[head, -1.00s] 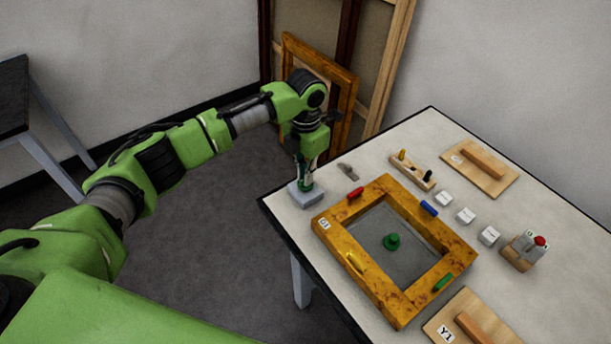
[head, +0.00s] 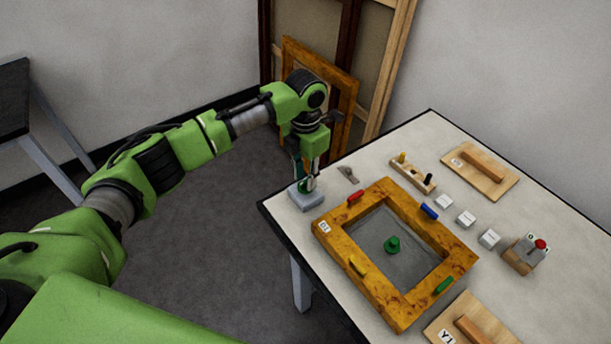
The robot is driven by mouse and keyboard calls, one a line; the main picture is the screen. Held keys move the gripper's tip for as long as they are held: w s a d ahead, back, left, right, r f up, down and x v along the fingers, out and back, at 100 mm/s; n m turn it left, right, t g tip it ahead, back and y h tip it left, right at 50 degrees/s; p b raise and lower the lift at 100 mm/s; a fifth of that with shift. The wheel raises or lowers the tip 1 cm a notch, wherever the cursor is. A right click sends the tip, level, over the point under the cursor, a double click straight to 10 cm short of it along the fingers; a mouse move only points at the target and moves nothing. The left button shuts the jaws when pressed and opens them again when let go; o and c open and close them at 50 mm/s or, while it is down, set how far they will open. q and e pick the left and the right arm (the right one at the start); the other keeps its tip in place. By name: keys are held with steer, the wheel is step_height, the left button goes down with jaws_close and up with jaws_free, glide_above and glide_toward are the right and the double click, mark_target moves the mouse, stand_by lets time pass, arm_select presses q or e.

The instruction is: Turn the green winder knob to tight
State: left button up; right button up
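A grey block (head: 307,199) with a small dark green piece on top stands at the left corner of the table. My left gripper (head: 305,181) points down over this block, its fingertips at the green piece. The fingers partly hide the piece, and I cannot tell whether they grip it. Another green knob (head: 392,244) stands upright on the grey panel inside the burl-wood frame (head: 334,246), clear of the gripper. I cannot read any tight mark. My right gripper is not in view.
Red, blue, yellow and green pieces lie on the frame's sides. Behind it are a small metal piece (head: 348,174), a wooden peg holder (head: 411,175) and several white blocks. A red-button box (head: 526,253) stands at right. Wooden boards with handles lie at back (head: 480,170) and front.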

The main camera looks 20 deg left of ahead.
mark_target(305, 181)
arm_select(q)
step_height(305, 181, up, 12)
steer(key=shift+f, duration=0.25)
stand_by(0.3)
